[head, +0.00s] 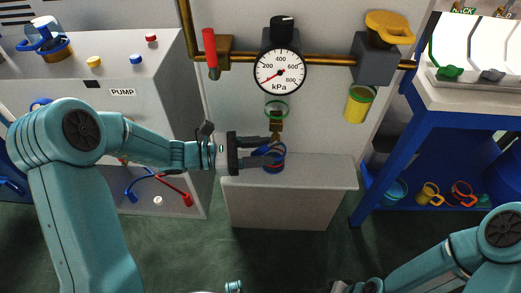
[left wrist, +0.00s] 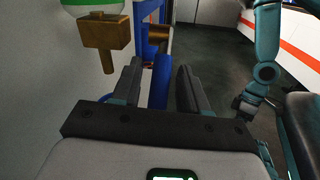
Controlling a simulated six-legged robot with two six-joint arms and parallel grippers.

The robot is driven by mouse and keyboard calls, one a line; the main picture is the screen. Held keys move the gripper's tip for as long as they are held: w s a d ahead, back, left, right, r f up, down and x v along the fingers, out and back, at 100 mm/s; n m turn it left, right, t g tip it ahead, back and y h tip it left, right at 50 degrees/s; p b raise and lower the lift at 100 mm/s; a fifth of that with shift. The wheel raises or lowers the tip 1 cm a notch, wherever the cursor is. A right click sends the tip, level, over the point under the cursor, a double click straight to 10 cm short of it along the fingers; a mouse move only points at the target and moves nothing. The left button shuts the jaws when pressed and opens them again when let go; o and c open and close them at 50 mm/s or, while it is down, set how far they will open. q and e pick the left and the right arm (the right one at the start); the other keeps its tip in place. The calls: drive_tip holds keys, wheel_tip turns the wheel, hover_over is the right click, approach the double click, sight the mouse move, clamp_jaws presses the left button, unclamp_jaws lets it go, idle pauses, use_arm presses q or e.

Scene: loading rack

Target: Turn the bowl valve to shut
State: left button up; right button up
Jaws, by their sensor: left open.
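A clear bowl with a green ring (head: 277,107) hangs below the gauge on the wall. A brass fitting (head: 275,127) is at its bottom, and the fitting also shows at the upper left of the left wrist view (left wrist: 103,42). I cannot tell from its shape whether it stands open or shut. My left gripper (head: 277,155) is open, just below the fitting, level with a blue container with a red band (head: 273,165) on the grey ledge. A blue upright part (left wrist: 161,82) shows between the fingers in the left wrist view; contact is unclear. My right gripper (head: 343,287) is mostly cut off at the bottom.
A gauge (head: 280,72) and a brass pipe (head: 335,59) run above. A red lever (head: 210,48) is on the pipe's left, a yellow knob (head: 390,27) and yellow cup (head: 359,105) on the right. The grey ledge (head: 330,170) has free room on its right.

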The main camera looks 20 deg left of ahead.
sight(254, 152)
use_arm(q)
clamp_jaws()
drive_tip(key=shift+a+r+p, duration=0.1)
drive_tip(key=shift+r+p, duration=0.15)
drive_tip(key=shift+p, duration=0.25)
drive_tip(key=r+g+y+p, duration=0.1)
drive_tip(key=y+p, duration=0.1)
drive_tip(key=p, duration=0.2)
drive_tip(key=a+r+g+y+p, duration=0.1)
drive_tip(key=y+p, duration=0.2)
drive_tip(key=p, duration=0.2)
drive_tip(key=r+m+y+p, duration=0.1)
drive_tip(key=y+p, duration=0.1)
drive_tip(key=p, duration=0.2)
drive_tip(key=shift+s+a+r+g, duration=0.15)
drive_tip(key=shift+s+g, duration=0.1)
drive_tip(key=shift+g, duration=0.15)
drive_tip(key=shift+y+p, duration=0.8)
drive_tip(key=shift+p, duration=0.35)
unclamp_jaws()
